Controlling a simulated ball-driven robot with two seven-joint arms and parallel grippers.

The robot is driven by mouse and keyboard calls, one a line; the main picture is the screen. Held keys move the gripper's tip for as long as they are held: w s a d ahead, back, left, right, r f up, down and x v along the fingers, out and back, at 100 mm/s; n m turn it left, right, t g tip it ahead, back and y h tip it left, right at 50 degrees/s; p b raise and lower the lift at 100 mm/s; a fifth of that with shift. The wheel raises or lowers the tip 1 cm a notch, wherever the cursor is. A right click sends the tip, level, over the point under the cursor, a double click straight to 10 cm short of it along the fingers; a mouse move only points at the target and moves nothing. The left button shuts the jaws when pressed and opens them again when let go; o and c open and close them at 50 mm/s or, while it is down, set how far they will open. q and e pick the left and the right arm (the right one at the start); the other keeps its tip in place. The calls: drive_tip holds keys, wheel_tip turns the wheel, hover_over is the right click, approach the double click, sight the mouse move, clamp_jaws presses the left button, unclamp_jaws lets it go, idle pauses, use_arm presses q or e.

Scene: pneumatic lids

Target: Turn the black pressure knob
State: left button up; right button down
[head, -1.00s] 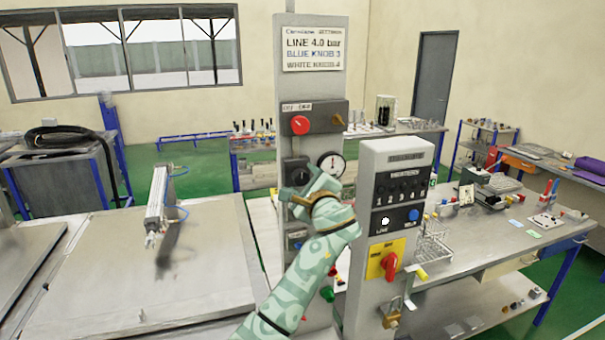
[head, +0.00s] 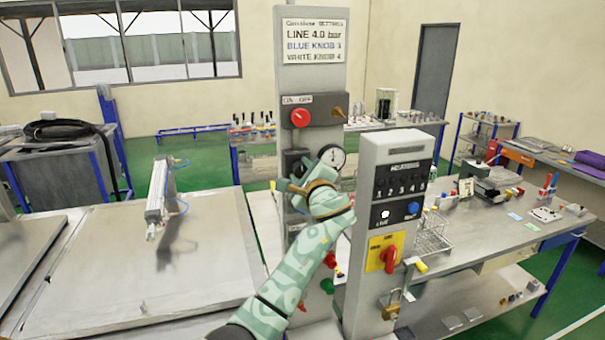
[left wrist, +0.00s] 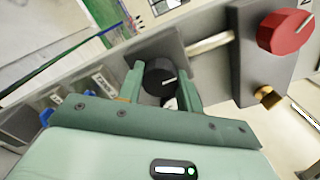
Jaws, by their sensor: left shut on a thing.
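The black pressure knob (left wrist: 160,78) shows in the left wrist view, on a grey block of the tall panel, with a pale pointer line on its face. My left gripper (left wrist: 163,88) has one finger on each side of the knob and is shut on it. In the head view my left gripper (head: 297,188) is at the tall grey panel (head: 309,80), just left of the round pressure gauge (head: 332,158). The gauge face is too small to read. My right gripper is not in view.
A red knob (head: 300,117) sits above on the tall panel, under a settings sign (head: 315,42). A shorter grey heating panel (head: 398,160) stands close to the right of my left arm, with a red switch (head: 389,259) and a padlock (head: 391,305).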

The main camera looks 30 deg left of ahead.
use_arm(q)
drive_tip(key=n+b, duration=0.4)
drive_tip(key=n, duration=0.1)
drive_tip(key=shift+f, duration=0.2)
drive_tip(key=n+b, duration=0.3)
drive_tip(key=n, duration=0.1)
drive_tip(key=shift+n+b, duration=0.7)
drive_tip(key=shift+n, duration=0.5)
drive_tip(key=o, duration=1)
drive_tip(key=shift+r, duration=0.1)
